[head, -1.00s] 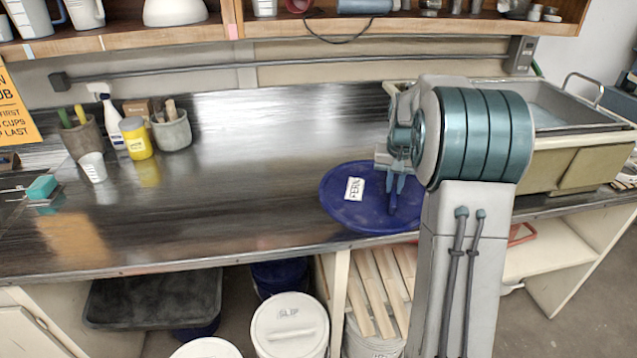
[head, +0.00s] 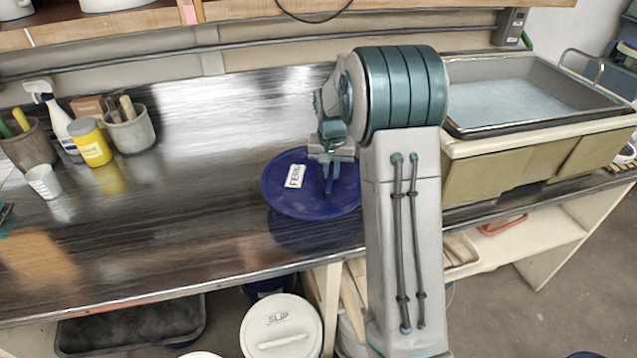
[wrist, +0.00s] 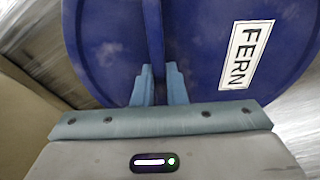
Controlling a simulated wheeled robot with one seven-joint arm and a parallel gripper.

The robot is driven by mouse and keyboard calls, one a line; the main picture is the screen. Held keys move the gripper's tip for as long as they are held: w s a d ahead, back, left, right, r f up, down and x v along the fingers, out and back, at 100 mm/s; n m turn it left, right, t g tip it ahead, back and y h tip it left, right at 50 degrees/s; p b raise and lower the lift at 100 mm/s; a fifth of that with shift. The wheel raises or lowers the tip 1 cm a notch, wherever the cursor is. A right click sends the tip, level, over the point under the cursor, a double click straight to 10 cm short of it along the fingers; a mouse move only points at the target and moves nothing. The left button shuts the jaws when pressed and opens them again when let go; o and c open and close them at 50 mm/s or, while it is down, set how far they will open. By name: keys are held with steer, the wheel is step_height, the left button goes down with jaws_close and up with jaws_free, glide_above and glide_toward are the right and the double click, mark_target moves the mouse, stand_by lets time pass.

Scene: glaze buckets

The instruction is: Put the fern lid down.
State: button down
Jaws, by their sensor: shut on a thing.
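The fern lid (head: 283,195) is a round, dark blue disc with a white label reading FERN. My gripper (head: 329,178) is shut on the raised ridge across its top and holds it roughly level over the right part of the dark counter. A dark reflection shows on the counter below the lid's near rim, and the lid looks a little above the surface. In the wrist view the lid (wrist: 105,60) fills most of the picture, with my gripper's fingers (wrist: 159,85) on either side of the ridge. My arm hides the lid's right edge.
The counter (head: 200,200) is clear left of the lid. A sink-like basin (head: 520,95) stands to the right. A yellow jar (head: 92,145), a spray bottle (head: 58,120) and tool pots (head: 130,132) stand at the left. A white SLIP bucket (head: 281,328) is below the counter.

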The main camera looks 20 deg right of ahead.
mark_target(320, 180)
steer(key=a, duration=0.1)
steer(key=a+f, duration=0.1)
steer(key=a, duration=0.1)
steer(key=shift+w+f, duration=0.25)
steer(key=shift+f, duration=0.1)
steer(key=shift+f+p, duration=0.85)
steer(key=shift+f, duration=1.15)
steer(key=shift+f, duration=0.15)
steer(key=c, duration=1.5)
jaws_free()
steer(key=shift+d, duration=0.1)
